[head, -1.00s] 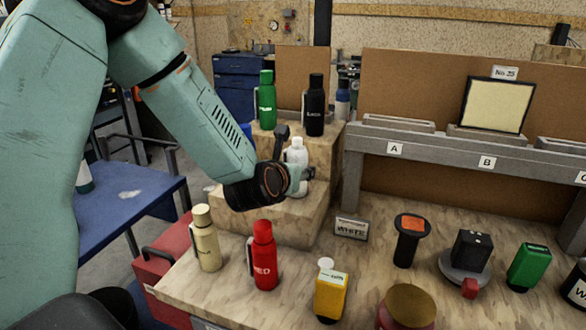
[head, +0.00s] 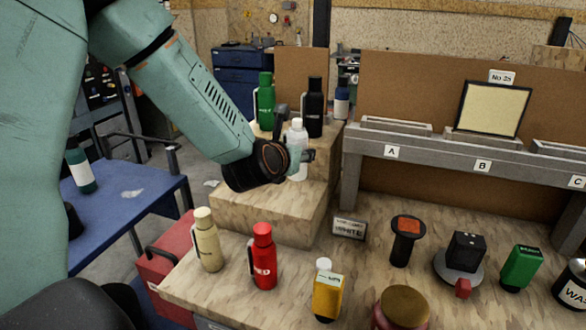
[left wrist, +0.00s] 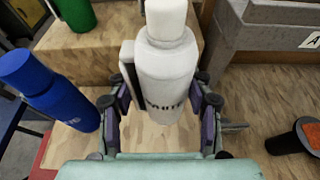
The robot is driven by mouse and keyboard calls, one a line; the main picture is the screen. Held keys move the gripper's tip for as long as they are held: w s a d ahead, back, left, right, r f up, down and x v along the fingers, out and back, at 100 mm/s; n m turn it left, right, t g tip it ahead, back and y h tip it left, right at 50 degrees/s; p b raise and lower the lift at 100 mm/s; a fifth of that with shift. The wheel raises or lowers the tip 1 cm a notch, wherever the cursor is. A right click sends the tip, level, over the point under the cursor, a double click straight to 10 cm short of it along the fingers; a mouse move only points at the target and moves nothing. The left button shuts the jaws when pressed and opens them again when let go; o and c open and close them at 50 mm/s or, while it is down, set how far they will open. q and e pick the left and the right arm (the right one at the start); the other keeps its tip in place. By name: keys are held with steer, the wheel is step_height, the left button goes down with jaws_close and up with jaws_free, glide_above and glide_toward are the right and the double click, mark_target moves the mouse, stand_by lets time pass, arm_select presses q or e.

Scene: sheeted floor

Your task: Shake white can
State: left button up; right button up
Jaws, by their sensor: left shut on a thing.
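The white can (head: 297,150) is a white bottle with a white cap and dark lettering. It is upright above the middle wooden step, and my left gripper (head: 304,157) is around it. In the left wrist view the white can (left wrist: 167,70) stands between the two fingers of my left gripper (left wrist: 165,105), which is shut on its lower body. Bare wood shows below it in that view. A sign reading WHITE (head: 349,227) stands on the bench to the right of the steps. My right gripper is not in view.
Green (head: 265,103) and black (head: 314,108) bottles stand on the top step. A blue bottle (left wrist: 48,92) is close to the left of my gripper. Cream (head: 208,240), red (head: 263,258) and yellow (head: 327,292) containers stand in front. A grey shelf (head: 440,153) is at right.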

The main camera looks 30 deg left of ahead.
arm_select(q)
steer(key=shift+r, duration=0.15)
step_height(320, 180, up, 8)
steer(key=p, duration=0.5)
